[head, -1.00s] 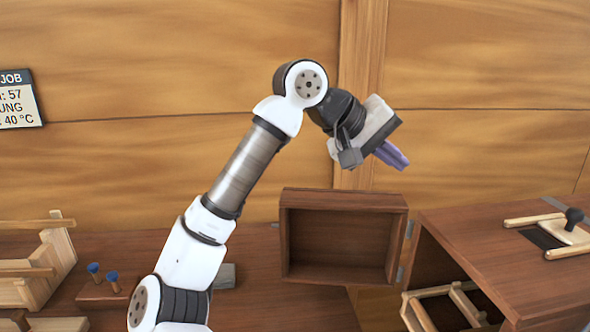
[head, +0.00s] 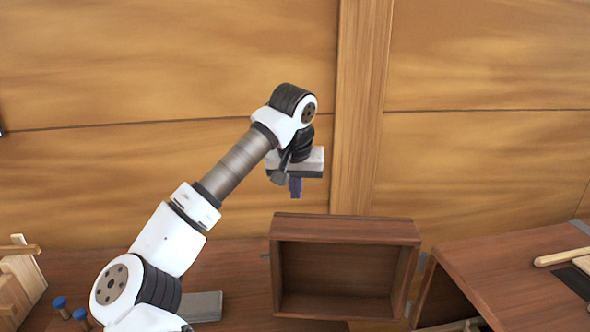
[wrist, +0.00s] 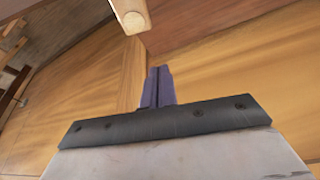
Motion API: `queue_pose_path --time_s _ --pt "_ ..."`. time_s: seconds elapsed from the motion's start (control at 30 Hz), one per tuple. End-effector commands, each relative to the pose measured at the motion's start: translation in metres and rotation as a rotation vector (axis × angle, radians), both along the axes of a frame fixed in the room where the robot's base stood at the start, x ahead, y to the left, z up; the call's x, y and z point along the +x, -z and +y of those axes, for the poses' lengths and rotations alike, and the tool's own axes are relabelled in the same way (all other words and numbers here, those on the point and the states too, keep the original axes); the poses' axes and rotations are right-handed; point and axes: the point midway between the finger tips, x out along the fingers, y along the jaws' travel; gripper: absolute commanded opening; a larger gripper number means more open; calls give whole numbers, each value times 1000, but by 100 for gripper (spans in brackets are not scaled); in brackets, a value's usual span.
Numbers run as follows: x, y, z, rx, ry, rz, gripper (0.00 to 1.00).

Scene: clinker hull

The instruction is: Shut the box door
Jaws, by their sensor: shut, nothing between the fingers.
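The box (head: 510,275) is dark brown wood and stands at the right in the head view, its open side facing left. Its door (head: 345,228) looks like a shallow framed tray, stands swung open left of the box, and shows its hollow inside. Metal hinges (head: 410,307) show between the door's right edge and the box. My gripper (head: 295,192) is shut and empty, with purple fingers pointing down. In the picture it is above the door's upper left part, apart from it. The fingers (wrist: 157,88) also show shut in the wrist view.
A wooden rack (head: 20,275) and blue-topped pegs (head: 60,302) are at the left. A grey block (head: 203,306) lies on the bench left of the door. Pale wooden bars (head: 565,256) lie on the box top. A plank wall with a post (head: 358,110) stands behind.

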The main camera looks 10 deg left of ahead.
Motion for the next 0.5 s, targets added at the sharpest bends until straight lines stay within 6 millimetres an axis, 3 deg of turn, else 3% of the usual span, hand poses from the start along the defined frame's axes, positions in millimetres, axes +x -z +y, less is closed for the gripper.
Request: queue_pose_path --time_s 0.13,0.3,0.5 --pt "10 28 1 -3 1 3 0" --pt "-15 25 -3 -2 2 0 0" --pt "-28 25 -5 -2 1 -1 0"
